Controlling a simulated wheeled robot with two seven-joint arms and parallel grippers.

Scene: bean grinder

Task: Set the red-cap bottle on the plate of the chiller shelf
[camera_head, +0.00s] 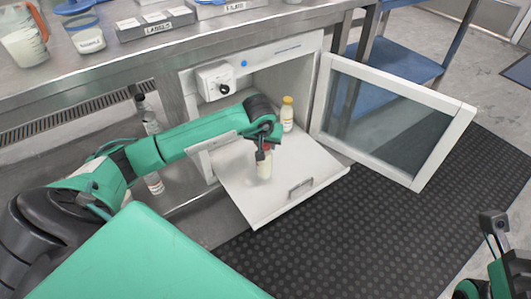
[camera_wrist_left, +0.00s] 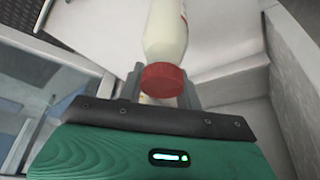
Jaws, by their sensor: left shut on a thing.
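My left gripper (camera_head: 263,150) is shut on the red-cap bottle (camera_head: 264,167), over the pulled-out white plate (camera_head: 245,200) of the chiller. The bottle looks near upright; I cannot tell whether its base touches the plate. In the left wrist view the bottle's pale body (camera_wrist_left: 165,35) and red cap (camera_wrist_left: 163,80) show between the two grey fingers of the left gripper (camera_wrist_left: 162,88). My right gripper (camera_head: 494,222) is at the lower right edge, away from the chiller, and its opening is unclear.
The chiller's glass door (camera_head: 385,125) stands open to the right. A yellow-cap bottle (camera_head: 287,115) stands at the chiller's mouth, behind the left gripper. A dark-necked bottle (camera_head: 149,115) stands left of the chiller. The plate's front part near its handle (camera_head: 300,187) is clear.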

